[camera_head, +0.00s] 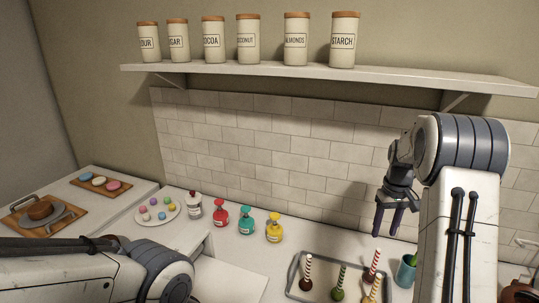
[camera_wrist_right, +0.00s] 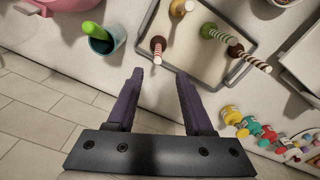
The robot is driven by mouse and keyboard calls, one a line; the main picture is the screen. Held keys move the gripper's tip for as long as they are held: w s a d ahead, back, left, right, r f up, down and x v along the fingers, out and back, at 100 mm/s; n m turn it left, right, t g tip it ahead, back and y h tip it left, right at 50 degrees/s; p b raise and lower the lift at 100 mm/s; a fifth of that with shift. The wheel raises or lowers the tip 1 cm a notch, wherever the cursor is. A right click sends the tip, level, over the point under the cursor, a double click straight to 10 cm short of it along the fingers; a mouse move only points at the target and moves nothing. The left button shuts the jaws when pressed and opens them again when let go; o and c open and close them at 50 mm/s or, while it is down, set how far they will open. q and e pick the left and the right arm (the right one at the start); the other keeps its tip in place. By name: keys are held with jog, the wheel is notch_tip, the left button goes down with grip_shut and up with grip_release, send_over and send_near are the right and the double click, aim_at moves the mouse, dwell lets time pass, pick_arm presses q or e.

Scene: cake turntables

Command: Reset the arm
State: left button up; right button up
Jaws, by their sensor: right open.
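My right arm reaches up on the right of the head view, with its right gripper (camera_head: 389,213) hanging above the counter, near the tray. In the right wrist view the right gripper (camera_wrist_right: 160,100) has its two purple fingers apart, with nothing between them. My left arm crosses the lower left of the head view; its gripper is out of view. The grey tray (camera_head: 293,272) stands on the counter holding several striped-stick treats, including a red-striped one (camera_head: 307,272) and a green one (camera_head: 339,280).
A teal cup (camera_head: 404,272) stands right of the tray. A shelf (camera_head: 300,73) with several jars runs above the tiled wall.

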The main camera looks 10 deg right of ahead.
jog(key=s+a+r+n+b, duration=0.1)
jog(key=s+a+r+n, duration=0.15)
jog(key=a, duration=1.05)
jog(key=s+a+r+n+b, duration=0.1)
jog(key=s+a, duration=0.2)
jog(key=a, duration=0.9)
jog(key=s+a+f+n, duration=0.1)
jog(key=s+a, duration=0.3)
jog(key=s, duration=0.3)
jog(key=s+a+f+n+b, duration=0.1)
jog(key=s+a+n, duration=0.1)
jog(key=s+a, duration=0.2)
jog(key=s+a+f+n+y, duration=0.1)
jog(key=s+a, duration=0.3)
jog(key=s, duration=0.7)
jog(key=shift+a+n, duration=0.3)
jog(key=shift+n, duration=0.25)
